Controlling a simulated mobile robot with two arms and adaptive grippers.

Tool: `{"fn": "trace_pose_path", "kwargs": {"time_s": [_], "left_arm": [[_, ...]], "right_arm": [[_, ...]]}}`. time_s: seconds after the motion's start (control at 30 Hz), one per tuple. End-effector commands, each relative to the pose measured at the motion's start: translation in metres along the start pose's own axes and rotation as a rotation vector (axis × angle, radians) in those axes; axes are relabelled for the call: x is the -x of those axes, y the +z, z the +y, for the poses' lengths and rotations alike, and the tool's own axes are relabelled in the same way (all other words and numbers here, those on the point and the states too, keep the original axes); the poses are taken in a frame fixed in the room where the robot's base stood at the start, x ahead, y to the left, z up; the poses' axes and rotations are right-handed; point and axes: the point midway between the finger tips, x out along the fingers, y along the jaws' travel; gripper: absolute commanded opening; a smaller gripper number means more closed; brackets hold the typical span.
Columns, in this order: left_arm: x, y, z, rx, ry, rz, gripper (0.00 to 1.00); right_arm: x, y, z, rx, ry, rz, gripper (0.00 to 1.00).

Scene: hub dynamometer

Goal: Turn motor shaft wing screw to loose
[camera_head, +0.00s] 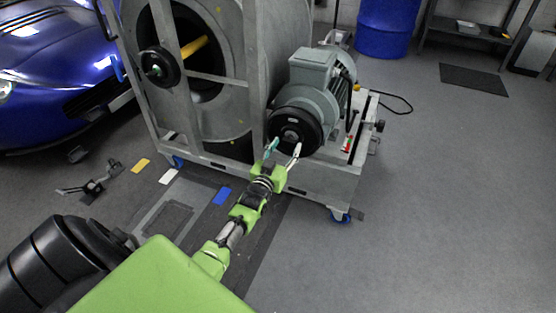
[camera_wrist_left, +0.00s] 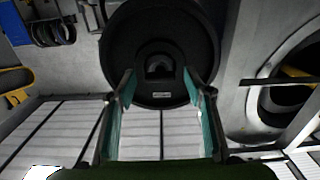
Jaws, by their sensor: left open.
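The motor (camera_head: 315,75) is grey-green with cooling fins and sits on the test rig's frame. Its shaft end carries a black round hub (camera_head: 296,121), which fills the upper middle of the left wrist view (camera_wrist_left: 160,25). A small dark fitting (camera_wrist_left: 159,67) shows at the hub's centre; I cannot clearly make out the wing screw's shape or its turn. My left gripper (camera_head: 283,147) is open just in front of the hub's lower face. In the left wrist view its two teal-padded fingers (camera_wrist_left: 160,85) stand either side of the centre fitting, with nothing visible between them. My right gripper is not in view.
A large grey drum housing (camera_head: 235,70) stands left of the motor, with a black knob (camera_head: 158,68) on it. A blue car (camera_head: 55,70) is at the far left and a blue barrel (camera_head: 387,25) at the back. The floor at right is clear.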

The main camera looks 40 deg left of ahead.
Motion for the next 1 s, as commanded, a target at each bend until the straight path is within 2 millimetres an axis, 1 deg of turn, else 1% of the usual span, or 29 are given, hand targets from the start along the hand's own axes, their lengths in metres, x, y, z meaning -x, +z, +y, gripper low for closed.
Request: {"fn": "trace_pose_path", "kwargs": {"time_s": [0.03,0.3,0.4,0.5,0.6,0.7,1.0], "left_arm": [[0.009,0.002,0.000,0.001,0.000,-0.002,0.47],[0.065,0.002,0.000,0.002,-0.001,-0.004,0.47],[0.083,0.002,0.000,0.001,0.000,-0.004,0.47],[0.095,0.002,0.000,0.002,0.000,-0.004,0.47],[0.102,0.001,0.000,0.002,0.000,-0.003,0.47],[0.105,0.001,0.000,0.002,0.000,-0.002,0.47],[0.105,0.001,0.000,0.002,0.000,-0.002,0.47]], "right_arm": [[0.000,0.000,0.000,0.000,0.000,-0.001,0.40],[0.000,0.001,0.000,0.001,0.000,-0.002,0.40],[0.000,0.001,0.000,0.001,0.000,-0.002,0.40],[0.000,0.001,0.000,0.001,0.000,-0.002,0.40],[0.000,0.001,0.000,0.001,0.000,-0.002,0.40],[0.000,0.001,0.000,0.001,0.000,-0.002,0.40],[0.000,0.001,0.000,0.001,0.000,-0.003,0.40]]}}
